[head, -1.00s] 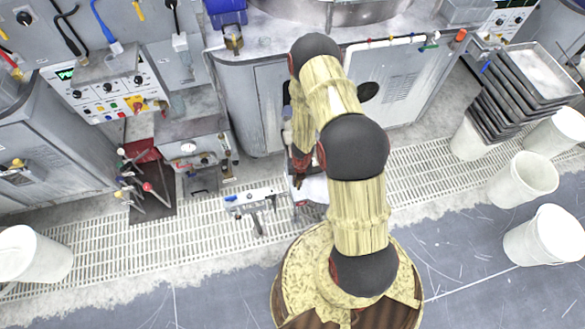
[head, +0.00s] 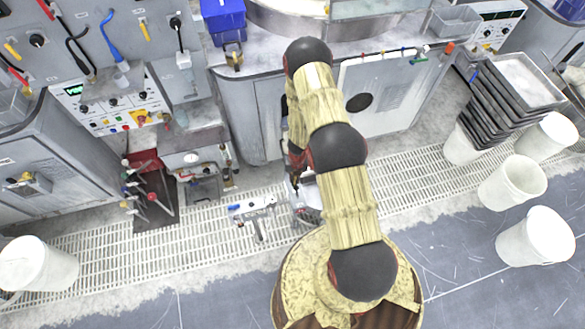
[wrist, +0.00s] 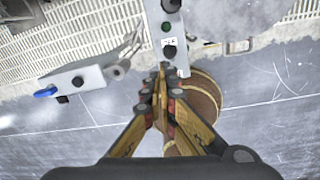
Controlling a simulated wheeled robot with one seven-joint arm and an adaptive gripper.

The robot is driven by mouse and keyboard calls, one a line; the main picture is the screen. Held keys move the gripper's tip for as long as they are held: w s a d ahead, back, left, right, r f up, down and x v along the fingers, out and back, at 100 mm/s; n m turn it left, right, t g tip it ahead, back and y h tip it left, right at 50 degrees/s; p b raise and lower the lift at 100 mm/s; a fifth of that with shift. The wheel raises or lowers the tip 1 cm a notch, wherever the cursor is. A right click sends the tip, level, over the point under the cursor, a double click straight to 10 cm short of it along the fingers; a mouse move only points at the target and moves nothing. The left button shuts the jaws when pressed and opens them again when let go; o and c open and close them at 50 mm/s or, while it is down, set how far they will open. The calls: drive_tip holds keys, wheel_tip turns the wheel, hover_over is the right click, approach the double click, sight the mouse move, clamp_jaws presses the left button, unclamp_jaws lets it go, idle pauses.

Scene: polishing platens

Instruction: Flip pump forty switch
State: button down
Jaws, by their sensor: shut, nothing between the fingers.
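In the wrist view a narrow pale control box (wrist: 157,18) carries a green button (wrist: 167,27) and black knobs. One black knob switch (wrist: 169,52) sits just below a small white label, whose text is too small to read surely. My gripper (wrist: 163,70) is shut and empty, its fingertips right beside the lower end of this box, close to that knob. I cannot tell whether they touch. In the head view my arm hides most of the gripper and the switch; part of a pale box (head: 309,195) shows beside the arm.
A grey box with a blue lever (wrist: 45,91) stands left of the fingers, also seen in the head view (head: 252,207). A grey cabinet (head: 405,100) stands behind. Stacked trays (head: 505,95) and white buckets (head: 537,237) are at right. The blue-grey floor in front is mostly clear.

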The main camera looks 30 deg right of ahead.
drive_tip(key=w+r+p, duration=0.1)
drive_tip(key=p, duration=0.2)
drive_tip(key=w+d+r+p, duration=0.1)
drive_tip(key=w+p, duration=0.1)
drive_tip(key=p, duration=0.2)
idle(0.8)
